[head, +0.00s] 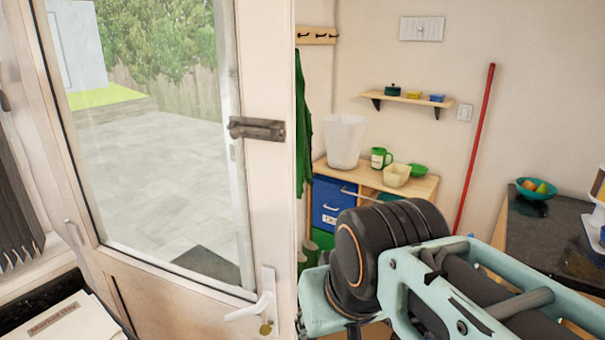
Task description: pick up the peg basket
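I cannot tell for certain which thing is the peg basket. A small cream open container (396,175) stands on the wooden-topped cabinet (422,189), between a green mug (380,158) and a green bowl (418,170). A taller white open bin (344,141) stands at the cabinet's left end. No pegs can be made out in either. My teal and black arm crosses the lower right and hides part of the cabinet front. My gripper's fingers do not show.
A glazed door (265,200) with a lever handle fills the left and middle. A red pole (474,150) leans on the wall right of the cabinet. A small shelf (405,97) hangs above it. A dark counter (545,235) with a fruit bowl (533,192) stands at right.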

